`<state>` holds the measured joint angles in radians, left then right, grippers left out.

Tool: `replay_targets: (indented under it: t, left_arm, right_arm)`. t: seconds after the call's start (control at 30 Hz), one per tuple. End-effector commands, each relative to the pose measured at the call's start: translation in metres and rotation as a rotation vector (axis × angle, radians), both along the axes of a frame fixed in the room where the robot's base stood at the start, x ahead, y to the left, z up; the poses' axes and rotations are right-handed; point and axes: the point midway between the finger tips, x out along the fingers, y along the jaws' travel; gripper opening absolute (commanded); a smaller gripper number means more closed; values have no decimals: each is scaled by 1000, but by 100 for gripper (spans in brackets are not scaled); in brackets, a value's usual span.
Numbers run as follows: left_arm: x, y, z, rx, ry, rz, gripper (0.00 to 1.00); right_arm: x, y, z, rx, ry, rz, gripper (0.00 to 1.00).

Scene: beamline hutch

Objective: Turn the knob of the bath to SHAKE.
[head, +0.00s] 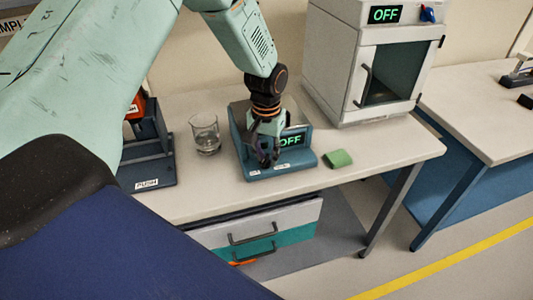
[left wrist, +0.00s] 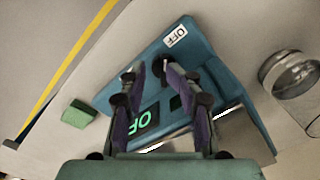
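The bath (head: 243,160) is a blue box with a display reading OFF in green; it stands on the bench and also fills the middle of the left wrist view (left wrist: 205,50). My left gripper (head: 267,158) points down at the bath's front, left of the display. In the left wrist view its two fingers (left wrist: 147,72) are apart, with bath surface showing between them. A white OFF label (left wrist: 175,36) lies just beyond the fingertips. The knob is not clearly seen; dark parts by the fingertips hide it or blend with it. I cannot tell whether the fingers touch it.
A glass beaker (head: 205,134) stands left of the bath, and a green block (head: 338,158) lies right of it. A dark blue device marked PUSH (head: 148,172) is farther left. A white oven-like cabinet (head: 338,70), also reading OFF, stands behind right. Drawers (head: 262,225) sit under the bench.

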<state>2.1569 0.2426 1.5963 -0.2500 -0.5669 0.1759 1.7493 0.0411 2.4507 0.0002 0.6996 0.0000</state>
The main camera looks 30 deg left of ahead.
Motion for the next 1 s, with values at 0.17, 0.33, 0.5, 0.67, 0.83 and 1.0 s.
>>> replay_targets:
  t: [0.17, 0.33, 0.5, 0.67, 0.83, 1.0]
  left_arm:
    - [3, 1, -10, 1, -6, -1, 32]
    - [4, 2, -10, 1, -7, -1, 32]
    - [5, 3, -10, 1, -6, 0, 25]
    - [5, 2, -9, 1, -7, 0, 11]
    - [4, 2, -9, 1, -5, 0, 0]
    - [3, 2, -9, 0, -1, 0, 0]
  right_arm:
    - [1, 0, 0, 0, -3, 2, 40]
    - [1, 0, 0, 0, -1, 1, 40]
    - [1, 0, 0, 0, -2, 1, 40]
    - [1, 0, 0, 0, -2, 1, 40]
    - [1, 0, 0, 0, -2, 1, 40]
    - [1, 0, 0, 0, -2, 1, 40]
